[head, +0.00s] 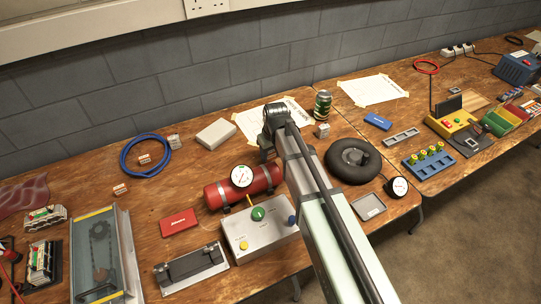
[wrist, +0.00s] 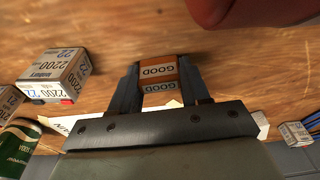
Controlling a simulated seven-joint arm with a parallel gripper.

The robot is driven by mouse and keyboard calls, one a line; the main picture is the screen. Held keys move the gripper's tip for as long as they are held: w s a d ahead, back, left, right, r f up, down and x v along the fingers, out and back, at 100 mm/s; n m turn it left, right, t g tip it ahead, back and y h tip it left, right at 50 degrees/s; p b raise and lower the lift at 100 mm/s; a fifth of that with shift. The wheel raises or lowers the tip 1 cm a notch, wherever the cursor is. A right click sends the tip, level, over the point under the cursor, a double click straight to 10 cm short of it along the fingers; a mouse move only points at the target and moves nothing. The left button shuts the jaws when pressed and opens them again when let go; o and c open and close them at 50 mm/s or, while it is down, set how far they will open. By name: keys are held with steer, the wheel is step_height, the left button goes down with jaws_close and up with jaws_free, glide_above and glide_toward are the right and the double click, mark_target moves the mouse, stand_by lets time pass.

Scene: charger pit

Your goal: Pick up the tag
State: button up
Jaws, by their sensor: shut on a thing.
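The tag (wrist: 158,72) is a small orange-brown block with white bands printed GOOD. It is between the two dark fingers of my gripper (wrist: 160,88) in the wrist view, with a finger against each side. My gripper is shut on it. The wood tabletop lies behind it; I cannot tell whether the tag touches the table. In the head view my arm covers the fingers and the tag, close to the red cylinder (head: 215,194).
A 2200-marked box (wrist: 55,75) and a green can (wrist: 18,145) stand left in the wrist view. The red cylinder's edge (wrist: 235,10) is close at the top. A control box (head: 258,236) and black wheel (head: 350,158) flank my arm in the head view.

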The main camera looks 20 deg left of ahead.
mark_target(271, 152)
steer(key=shift+r, duration=0.1)
step_height(271, 152, up, 9)
steer(key=shift+f, duration=0.2)
steer(key=shift+r, duration=0.3)
steer(key=shift+w+d+r, duration=0.2)
steer(key=shift+d, duration=0.1)
steer(key=w+a+r, duration=0.1)
steer(key=w+a, duration=0.1)
steer(key=w, duration=0.8)
steer(key=w+a+r, duration=0.1)
steer(key=w+a, duration=0.2)
steer(key=w, duration=0.8)
steer(key=shift+m, duration=0.4)
steer(key=shift+s+d+f, duration=0.1)
steer(key=shift+f, duration=4.85)
steer(key=shift+f, duration=0.15)
